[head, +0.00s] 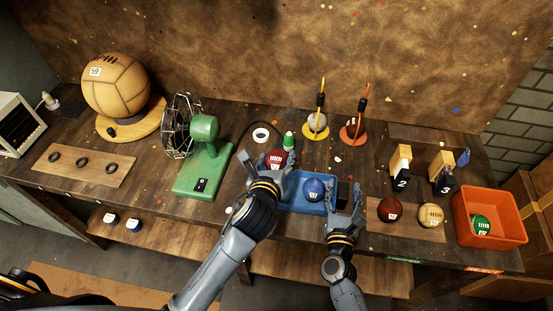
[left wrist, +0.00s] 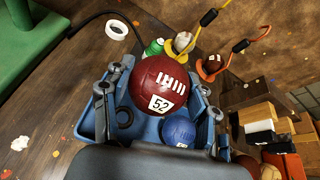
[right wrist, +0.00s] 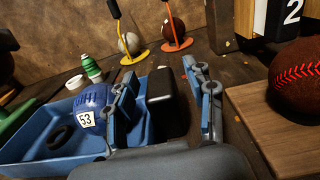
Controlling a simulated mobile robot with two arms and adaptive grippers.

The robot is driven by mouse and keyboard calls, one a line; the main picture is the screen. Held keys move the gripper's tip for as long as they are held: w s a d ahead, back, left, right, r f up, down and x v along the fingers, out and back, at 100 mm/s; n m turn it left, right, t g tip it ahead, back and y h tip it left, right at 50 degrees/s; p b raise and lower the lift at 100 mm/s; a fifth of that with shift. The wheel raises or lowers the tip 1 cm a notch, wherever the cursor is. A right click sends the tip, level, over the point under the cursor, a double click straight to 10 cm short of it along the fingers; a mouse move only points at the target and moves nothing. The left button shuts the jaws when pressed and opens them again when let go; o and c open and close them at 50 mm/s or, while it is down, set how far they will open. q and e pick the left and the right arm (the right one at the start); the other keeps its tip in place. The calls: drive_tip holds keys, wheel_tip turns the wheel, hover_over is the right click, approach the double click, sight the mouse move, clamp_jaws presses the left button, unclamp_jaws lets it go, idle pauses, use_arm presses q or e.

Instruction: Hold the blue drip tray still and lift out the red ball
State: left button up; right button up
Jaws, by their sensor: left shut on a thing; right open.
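The red ball (head: 274,158), marked 52 in the left wrist view (left wrist: 158,84), is between the fingers of my left gripper (head: 266,163). That gripper is shut on it and holds it above the left part of the blue drip tray (head: 296,205). A blue ball (head: 313,189), marked 53, sits in the tray's right part. In the right wrist view, a dark ring (right wrist: 61,137) lies in the tray's left part. My right gripper (head: 345,188) is open at the tray's right end, its fingers on either side of a black block (right wrist: 165,95); contact is unclear.
A green fan (head: 204,150) stands left of the tray. On the right are a wooden board (head: 408,217) with two balls and an orange bin (head: 500,238) holding a green ball.

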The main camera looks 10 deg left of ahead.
drive_tip(key=s, duration=1.1)
drive_tip(key=shift+s, duration=0.4)
